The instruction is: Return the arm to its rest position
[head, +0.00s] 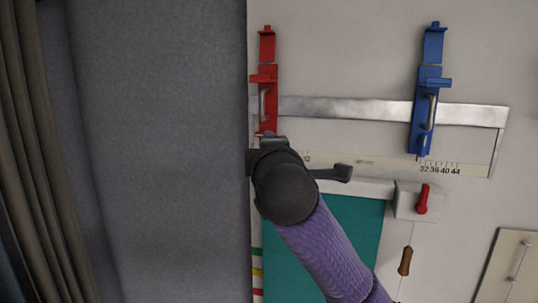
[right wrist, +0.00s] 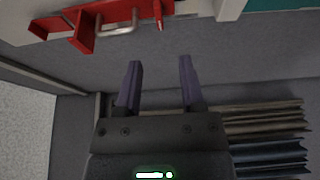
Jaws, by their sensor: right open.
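My right arm (head: 325,252), with a purple sleeve, reaches in from the bottom of the head view. The fingertips cannot be made out in the head view. My left gripper is not in view.
A blue fixture (head: 426,110) stands on the metal rail (head: 345,108) at the right. A teal panel (head: 345,235), a red-handled switch (head: 422,199) and a brown-handled pull (head: 405,261) are near the arm.

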